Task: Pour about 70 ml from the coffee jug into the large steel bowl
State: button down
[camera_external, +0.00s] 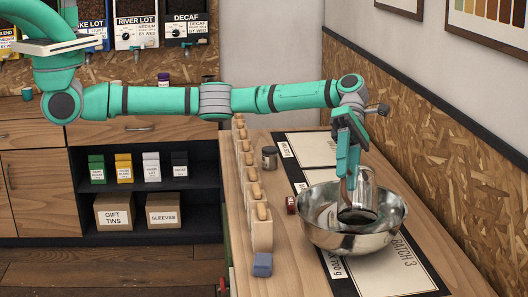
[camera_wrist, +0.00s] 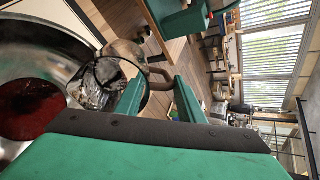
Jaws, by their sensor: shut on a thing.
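The large steel bowl (camera_external: 385,238) stands on the bench, on the dark mat. My gripper (camera_external: 345,172) is shut on the jug's handle, above the bowl. In the wrist view, the bowl (camera_wrist: 45,40) fills the left side, with a dark red-brown pool of liquid (camera_wrist: 28,108) in it. The jug (camera_wrist: 112,78) shows beside the pool, its brown handle between my green fingers (camera_wrist: 158,98). I cannot make out a falling stream.
A row of pale wooden blocks (camera_external: 246,175) runs along the bench's left edge. Cards lie on the mat (camera_external: 437,272). A panelled wall (camera_external: 450,160) borders the right.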

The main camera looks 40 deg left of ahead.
aim_at(347, 196)
jog(key=shift+s+d+r+t+y+b, duration=0.2)
jog(key=shift+s+r+t+y+b, duration=0.15)
jog(key=shift+t, duration=0.35)
jog(key=s+t, duration=0.1)
jog(key=s+d+t+y, duration=0.1)
jog(key=s+d+f+t+y+b, duration=0.1)
jog(key=shift+s+t, duration=0.2)
jog(key=shift+t, duration=0.2)
jog(key=shift+s+d+t+y+b, duration=0.35)
jog(key=shift+s+t, duration=0.25)
jog(key=shift+t, duration=0.1)
jog(key=shift+s+d+f+n+t+y+b, duration=0.1)
jog(key=shift+s+d+f+t+y+b, duration=0.15)
jog(key=shift+s+f+t+y+b, duration=0.25)
jog(key=shift+s+d+f+n+t+y+b, duration=0.15)
jog(key=shift+d+f+t, duration=0.1)
jog(key=shift+f+t, duration=0.35)
jog(key=shift+s+d+f+n+t+y+b, duration=0.1)
jog(key=shift+s+d+f+t+y+b, duration=0.2)
jog(key=shift+t, duration=0.4)
jog(key=shift+s, duration=0.1)
